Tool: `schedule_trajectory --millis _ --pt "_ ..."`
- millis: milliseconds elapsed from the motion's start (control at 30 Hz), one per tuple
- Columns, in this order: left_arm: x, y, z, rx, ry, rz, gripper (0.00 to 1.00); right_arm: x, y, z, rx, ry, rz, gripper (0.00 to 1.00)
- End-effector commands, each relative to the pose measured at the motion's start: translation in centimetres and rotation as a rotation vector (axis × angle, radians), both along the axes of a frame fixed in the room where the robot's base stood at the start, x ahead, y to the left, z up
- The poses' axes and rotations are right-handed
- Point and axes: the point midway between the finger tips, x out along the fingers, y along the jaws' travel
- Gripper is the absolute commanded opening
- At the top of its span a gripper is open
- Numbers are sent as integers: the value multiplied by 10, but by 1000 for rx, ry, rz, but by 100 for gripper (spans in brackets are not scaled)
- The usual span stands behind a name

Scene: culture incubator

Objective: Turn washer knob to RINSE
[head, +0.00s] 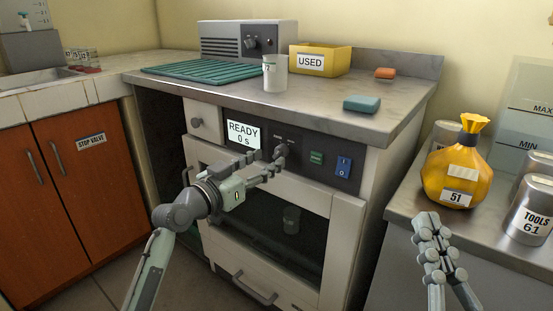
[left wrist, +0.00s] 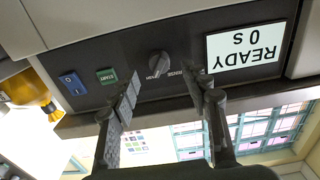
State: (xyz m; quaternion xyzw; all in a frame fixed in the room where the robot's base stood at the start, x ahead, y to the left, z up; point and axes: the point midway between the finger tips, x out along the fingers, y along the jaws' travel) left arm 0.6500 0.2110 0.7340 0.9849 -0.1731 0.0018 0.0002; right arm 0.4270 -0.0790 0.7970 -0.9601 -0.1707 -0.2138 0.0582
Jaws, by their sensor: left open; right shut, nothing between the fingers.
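The washer's dark control panel (head: 260,133) has a lit display (head: 242,133) reading READY 0 s. The grey knob (left wrist: 159,63) sits on the panel between the display and the green START button (left wrist: 107,75). Labels that look like WASH and RINSE show beside it in the left wrist view; its exact pointing direction is unclear. My left gripper (left wrist: 162,80) is open, its fingertips spread on either side of the knob and close to it, with no clear contact. In the head view this gripper (head: 272,164) partly covers the knob area. My right gripper (head: 428,217) is shut and empty at lower right.
A blue switch (head: 343,166) is right of the START button. Below is the washer's glass door (head: 270,225). On the counter stand a white cup (head: 275,74), a yellow USED bin (head: 320,60) and a teal sponge (head: 361,104).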

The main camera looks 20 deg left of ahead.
Motion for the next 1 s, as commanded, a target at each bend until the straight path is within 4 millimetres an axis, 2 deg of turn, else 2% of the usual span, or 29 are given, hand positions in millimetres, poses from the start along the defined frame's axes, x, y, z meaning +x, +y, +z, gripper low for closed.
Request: schedule_trajectory --millis 100,233,600,900,1000 --pt "18 -7 0 -2 0 -1 47 0 -1 1 3 -9 -2 0" --pt "31 -12 -1 -2 2 -1 47 0 -1 2 5 -18 -2 0" --pt "37 -14 -1 1 3 -1 47 -1 -1 3 7 -23 -3 0" --pt "37 -14 -2 1 4 -1 10 0 -1 3 7 -23 -3 0" --pt "37 -14 -2 1 4 -1 0 0 -1 3 7 -23 -3 0"
